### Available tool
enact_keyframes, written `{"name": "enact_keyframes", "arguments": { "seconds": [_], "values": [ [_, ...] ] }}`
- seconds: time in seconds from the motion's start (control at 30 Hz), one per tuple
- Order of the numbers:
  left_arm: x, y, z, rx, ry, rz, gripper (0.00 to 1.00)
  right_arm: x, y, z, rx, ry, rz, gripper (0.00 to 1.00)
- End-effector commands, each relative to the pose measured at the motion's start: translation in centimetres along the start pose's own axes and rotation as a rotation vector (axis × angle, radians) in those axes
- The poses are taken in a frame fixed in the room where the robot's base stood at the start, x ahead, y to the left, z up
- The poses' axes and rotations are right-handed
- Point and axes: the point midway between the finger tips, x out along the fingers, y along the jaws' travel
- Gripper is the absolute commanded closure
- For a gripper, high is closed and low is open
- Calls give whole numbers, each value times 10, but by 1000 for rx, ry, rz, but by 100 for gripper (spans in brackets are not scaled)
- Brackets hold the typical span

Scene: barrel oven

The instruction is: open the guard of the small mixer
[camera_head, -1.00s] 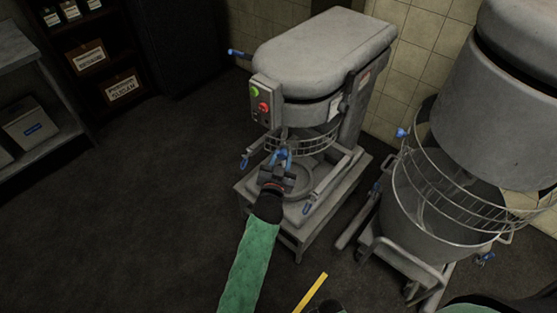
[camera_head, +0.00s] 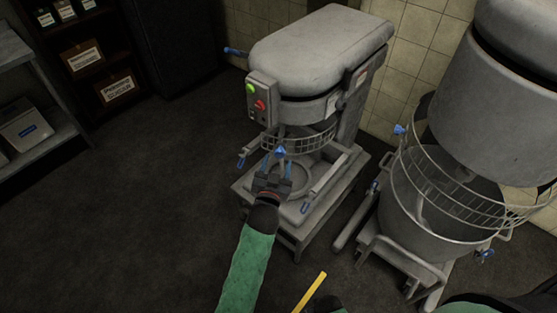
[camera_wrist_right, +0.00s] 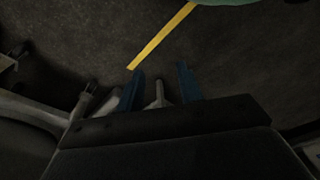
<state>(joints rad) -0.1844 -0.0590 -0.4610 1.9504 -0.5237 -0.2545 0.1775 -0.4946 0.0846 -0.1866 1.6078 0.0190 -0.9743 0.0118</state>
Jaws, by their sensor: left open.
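The small mixer (camera_head: 315,60) stands on a low stand in the middle of the head view. Its wire guard (camera_head: 312,139) curves around the front below the mixer head, with a blue knob (camera_head: 280,152) at its front. My left gripper (camera_head: 276,166) is open just in front of the guard, its two blue fingers spread and pointing towards the knob. The knob shows between and just beyond the fingertips; I see no grip on it. My right gripper (camera_wrist_right: 160,86) is open and empty in the right wrist view, low over the floor.
A larger mixer (camera_head: 500,90) with its own wire guard and bowl stands close on the right. A shelf (camera_head: 60,130) with boxes is at the left. A yellow strip (camera_head: 311,291) shows at the bottom. The dark floor at left is clear.

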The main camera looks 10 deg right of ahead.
Motion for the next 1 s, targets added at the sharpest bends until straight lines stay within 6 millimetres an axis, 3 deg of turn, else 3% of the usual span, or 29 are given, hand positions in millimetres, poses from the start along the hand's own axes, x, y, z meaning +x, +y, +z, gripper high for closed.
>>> {"name": "enact_keyframes", "arguments": {
  "seconds": [0.1,0.3,0.67,0.7,0.87,0.97,1.0],
  "values": [
    [-19,1,3,-2,0,0,46,-13,-2,-5,3,-5,-5,64],
    [-38,0,1,-1,2,0,46,-34,-6,-15,4,-8,-9,64],
    [-44,0,0,-1,1,0,46,-42,-7,-18,4,-10,-11,64],
    [-44,0,0,-1,1,0,48,-42,-7,-18,4,-10,-11,64],
    [-38,-2,-2,4,15,-3,79,-35,-7,-14,4,-13,-11,64],
    [-30,-13,2,38,35,-1,99,-25,-8,-7,5,-20,-13,64],
    [-27,-20,4,59,43,0,100,-22,-9,-4,6,-23,-14,64]
  ]
}}
